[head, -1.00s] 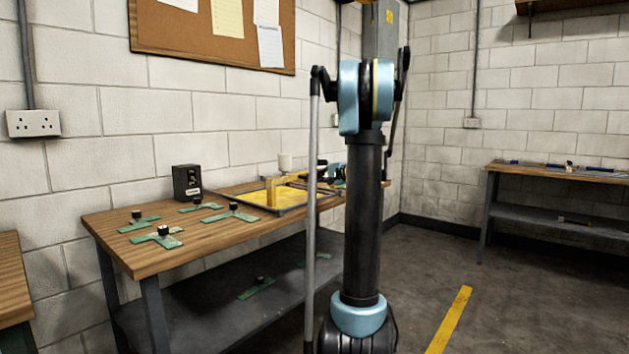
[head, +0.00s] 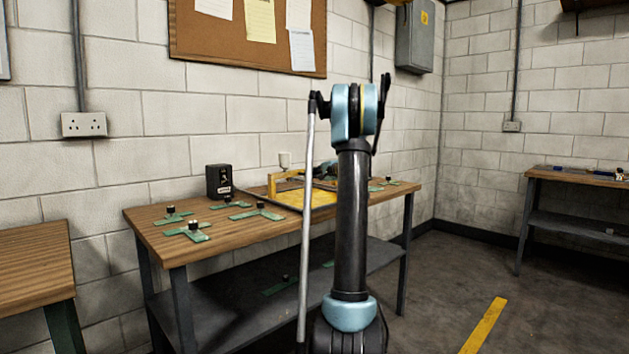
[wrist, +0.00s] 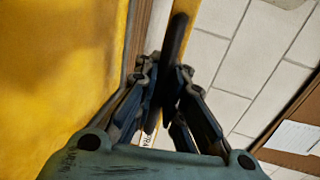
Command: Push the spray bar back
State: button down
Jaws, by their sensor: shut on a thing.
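The spray bar (head: 288,177) is yellow and stands over the yellow sheet (head: 301,200) in a shallow tray on the wooden bench. One upright post shows at its left end. My gripper (wrist: 165,98) is shut on a narrow dark piece (wrist: 176,42), which lies against a yellow strip that appears to be part of the bar. In the head view my gripper is mostly behind my arm, beside the bar's right end. The bar's far end is hidden there. The yellow sheet also fills the wrist view's left side (wrist: 55,75).
Several green T-shaped pieces with black knobs lie on the bench (head: 165,248), such as one near the front (head: 190,233). A black box (head: 219,181) stands at the wall, left of the tray. Another bench is at right (head: 580,177). Open floor lies between.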

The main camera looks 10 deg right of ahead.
jog(key=r+x, duration=0.2)
jog(key=x, duration=1.1)
jog(key=w+r+x, duration=0.1)
jog(key=r+x, duration=0.2)
jog(key=x, duration=1.1)
jog(key=shift+a+r, duration=0.25)
jog(key=shift+a, duration=0.15)
jog(key=shift+w, duration=0.1)
jog(key=c, duration=1.7)
grip_release()
jog(key=shift+o, duration=0.2)
jog(key=shift+d, duration=0.1)
jog(key=v, duration=1.2)
